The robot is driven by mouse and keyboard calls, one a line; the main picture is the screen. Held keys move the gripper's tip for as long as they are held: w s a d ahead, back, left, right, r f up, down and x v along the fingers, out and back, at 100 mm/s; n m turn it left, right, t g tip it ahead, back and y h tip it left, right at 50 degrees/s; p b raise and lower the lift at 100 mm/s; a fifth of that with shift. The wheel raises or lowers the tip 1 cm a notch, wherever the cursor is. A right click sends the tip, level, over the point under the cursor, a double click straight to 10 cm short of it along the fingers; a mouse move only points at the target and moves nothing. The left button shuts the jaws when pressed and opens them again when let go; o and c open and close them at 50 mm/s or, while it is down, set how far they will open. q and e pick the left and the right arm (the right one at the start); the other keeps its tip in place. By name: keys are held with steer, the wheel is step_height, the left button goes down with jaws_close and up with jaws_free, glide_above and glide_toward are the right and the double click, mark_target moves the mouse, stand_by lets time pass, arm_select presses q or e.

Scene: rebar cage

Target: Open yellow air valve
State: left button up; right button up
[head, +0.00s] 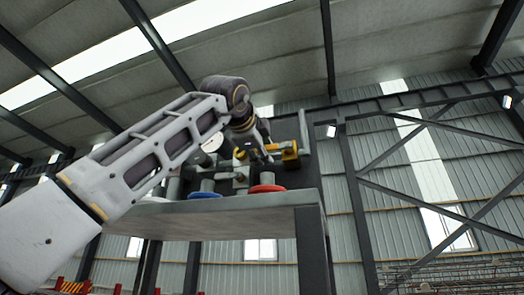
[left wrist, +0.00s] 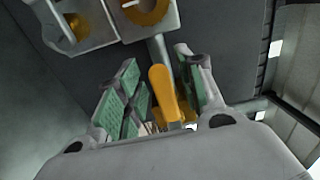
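The yellow air valve (head: 290,150) is at the right side of the pipework on the raised stand in the head view. In the left wrist view, its yellow handle (left wrist: 163,92) stands between my left gripper's green-padded fingers. My left gripper (left wrist: 156,60) is open, with a gap visible between the handle and the finger pads. In the head view the left gripper (head: 262,150) is beside the valve, partly hidden by its own wrist. My right gripper is in neither view.
A grey stand (head: 235,211) carries the pipework, with a red handwheel (head: 267,189) and a blue handwheel (head: 205,195) below the gripper. A grey housing with round yellow-rimmed openings (left wrist: 120,22) is at the top of the wrist view. Open hall lies to the right.

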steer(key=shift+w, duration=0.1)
arm_select(q)
steer(key=shift+s+a, duration=0.15)
steer(key=shift+s, duration=0.1)
steer(key=v, duration=1.1)
steer(key=shift+s, duration=0.25)
steer(key=shift+r, duration=0.15)
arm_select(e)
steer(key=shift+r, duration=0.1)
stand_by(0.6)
